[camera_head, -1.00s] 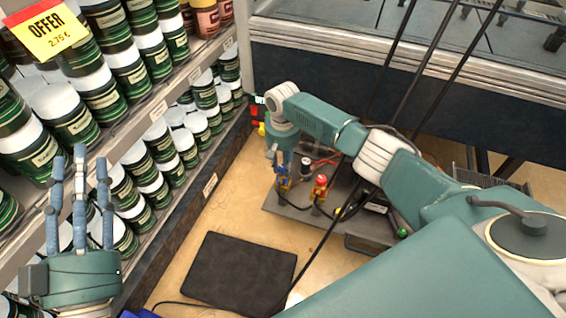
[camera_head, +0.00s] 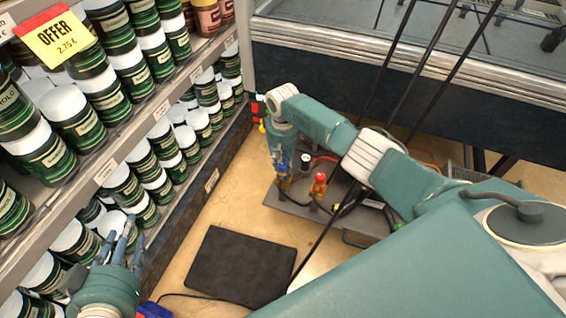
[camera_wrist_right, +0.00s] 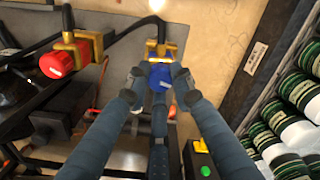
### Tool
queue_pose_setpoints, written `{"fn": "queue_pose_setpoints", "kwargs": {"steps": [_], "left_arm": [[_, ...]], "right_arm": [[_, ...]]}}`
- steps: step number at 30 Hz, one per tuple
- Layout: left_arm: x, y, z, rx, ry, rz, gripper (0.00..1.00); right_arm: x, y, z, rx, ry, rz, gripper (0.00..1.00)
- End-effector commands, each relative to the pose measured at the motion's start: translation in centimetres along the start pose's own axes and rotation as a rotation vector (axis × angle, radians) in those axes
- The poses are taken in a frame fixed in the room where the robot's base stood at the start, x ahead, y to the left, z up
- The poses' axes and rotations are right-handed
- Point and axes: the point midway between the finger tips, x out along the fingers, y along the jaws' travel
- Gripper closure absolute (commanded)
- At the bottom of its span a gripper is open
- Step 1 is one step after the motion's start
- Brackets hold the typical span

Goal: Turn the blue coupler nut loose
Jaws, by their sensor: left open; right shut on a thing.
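The blue coupler nut (camera_wrist_right: 161,76) sits on a brass fitting (camera_wrist_right: 158,52) in the right wrist view. My right gripper (camera_wrist_right: 160,80) is shut on it, with fingers on either side. In the head view my right gripper (camera_head: 283,178) reaches down at the pump's grey base plate and hides most of the nut. A similar fitting with a red knob (camera_wrist_right: 56,64) stands to its left in the wrist view; the red knob also shows in the head view (camera_head: 320,182). My left gripper (camera_head: 120,245) is open and empty in front of the shelves at lower left.
Shelves of green and white jars (camera_head: 130,195) line the left side. A dark flat mat (camera_head: 241,264) lies on the floor in front of the pump plate (camera_head: 345,226). Black cables hang across the right.

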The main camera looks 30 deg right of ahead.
Motion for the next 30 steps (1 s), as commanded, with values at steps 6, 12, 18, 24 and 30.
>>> {"fn": "queue_pose_setpoints", "kwargs": {"steps": [6, 12, 18, 24, 30], "left_arm": [[0.01, 0.01, -0.03, 0.0, 0.001, 0.0, 0.59], [0.01, 0.03, -0.01, 0.0, 0.001, 0.0, 0.59], [0.01, 0.04, -0.02, 0.0, 0.001, 0.001, 0.59], [0.01, 0.04, -0.03, 0.0, 0.001, 0.001, 0.59], [0.01, 0.04, -0.03, -0.001, 0.002, 0.001, 0.59]], "right_arm": [[-0.03, -0.04, -0.03, 0.0, 0.001, -0.001, 1.0], [-0.04, -0.03, -0.03, 0.001, 0.001, -0.001, 1.0], [-0.05, -0.03, -0.04, 0.001, 0.001, -0.001, 1.0], [-0.05, -0.02, -0.05, 0.001, 0.001, -0.001, 1.0], [-0.06, -0.02, -0.05, 0.001, 0.001, 0.0, 0.67]]}}
